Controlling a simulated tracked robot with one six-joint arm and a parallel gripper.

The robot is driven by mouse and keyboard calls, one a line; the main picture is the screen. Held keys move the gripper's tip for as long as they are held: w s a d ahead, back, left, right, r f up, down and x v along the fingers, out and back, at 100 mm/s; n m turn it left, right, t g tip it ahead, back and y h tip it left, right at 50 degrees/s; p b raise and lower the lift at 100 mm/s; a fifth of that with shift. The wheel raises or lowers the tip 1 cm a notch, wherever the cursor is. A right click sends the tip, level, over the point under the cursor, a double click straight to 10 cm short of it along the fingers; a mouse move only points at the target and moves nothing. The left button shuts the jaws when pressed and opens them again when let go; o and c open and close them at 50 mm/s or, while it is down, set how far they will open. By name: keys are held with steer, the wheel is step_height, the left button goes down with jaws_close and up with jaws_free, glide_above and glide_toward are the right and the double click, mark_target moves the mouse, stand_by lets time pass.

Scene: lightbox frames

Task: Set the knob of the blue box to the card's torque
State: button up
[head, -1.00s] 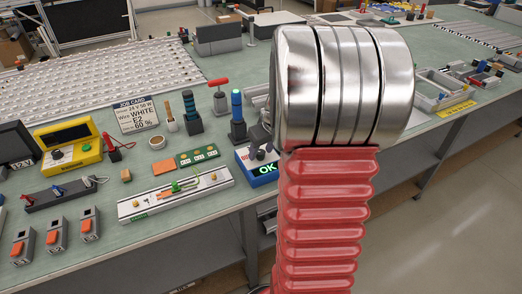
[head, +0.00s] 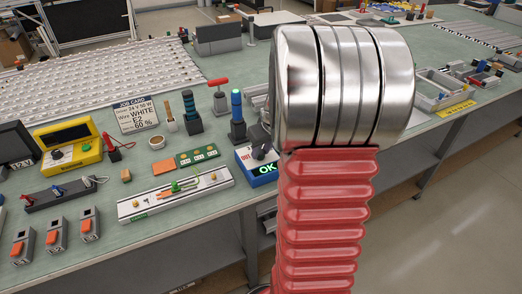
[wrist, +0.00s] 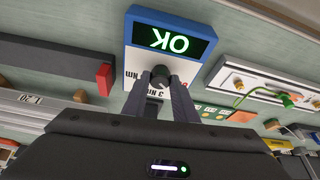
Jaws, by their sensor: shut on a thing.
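The blue box (head: 262,167) stands near the bench's front edge in the head view, just left of my arm. Its display reads OK in green. In the wrist view the box (wrist: 195,22) shows the same display upside down. Its dark round knob (wrist: 160,74) sits between the two fingers of my gripper (wrist: 160,82), which is shut on it. Nm markings show beside the knob, partly covered by a finger, and I cannot tell the exact setting. The job card (head: 137,114) reads 24 V 50 W, wire WHITE, E2, 60 %.
A rail fixture (head: 176,196) with green and orange wires lies left of the box. A green board (head: 197,155) and a blue-topped post (head: 237,112) stand close by. A yellow meter (head: 70,148) is farther left.

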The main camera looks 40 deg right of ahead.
steer(key=shift+a+m, duration=0.1)
steer(key=shift+m, duration=0.5)
steer(key=shift+w+a+m+g+h, duration=0.1)
steer(key=shift+m+g+h, duration=0.15)
steer(key=shift+m+h, duration=0.5)
steer(key=shift+a+m+g+h, duration=0.1)
steer(key=shift+m+g+h, duration=0.15)
steer(key=shift+m, duration=0.9)
steer(key=shift+w+m+g+h, duration=0.1)
steer(key=shift+m+g+h, duration=0.2)
steer(key=shift+m, duration=0.85)
steer(key=shift+m+g+h, duration=0.2)
steer(key=shift+m+g, duration=0.2)
steer(key=shift+m, duration=0.75)
steer(key=o, duration=1)
steer(key=shift+o, duration=0.2)
steer(key=shift+r, duration=0.1)
